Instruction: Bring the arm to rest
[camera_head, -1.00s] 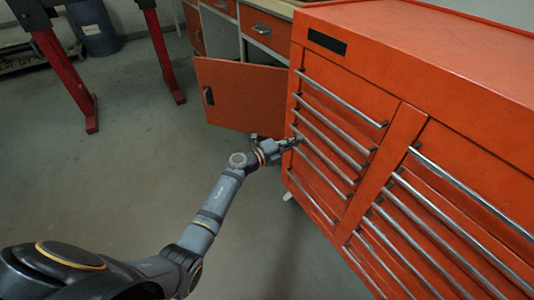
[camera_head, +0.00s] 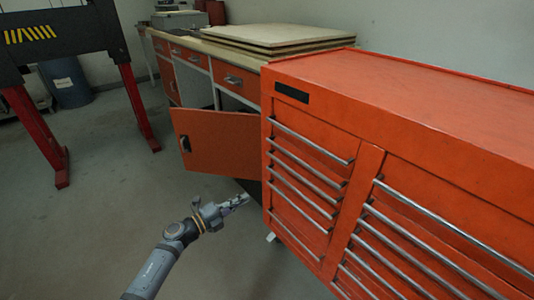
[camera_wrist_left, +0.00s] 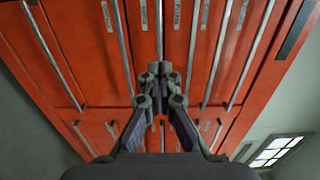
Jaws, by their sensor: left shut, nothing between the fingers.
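My left gripper (camera_head: 238,203) is shut and empty. In the head view it hangs in the air beside the left end of the orange tool cabinet (camera_head: 430,110), low and apart from the drawer handles as far as I can tell. In the left wrist view the closed fingers (camera_wrist_left: 160,75) point at the cabinet's drawer fronts (camera_wrist_left: 185,45), with nothing between them. My left arm (camera_head: 160,265) comes up from the bottom of the head view. My right gripper is not in view.
An orange cabinet door (camera_head: 215,140) stands open on the workbench (camera_head: 225,55) behind the gripper. Flat boards (camera_head: 280,38) lie on the bench. A red-legged stand (camera_head: 140,105) and a blue barrel (camera_head: 65,82) are at the far left. The grey floor (camera_head: 90,225) at left is clear.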

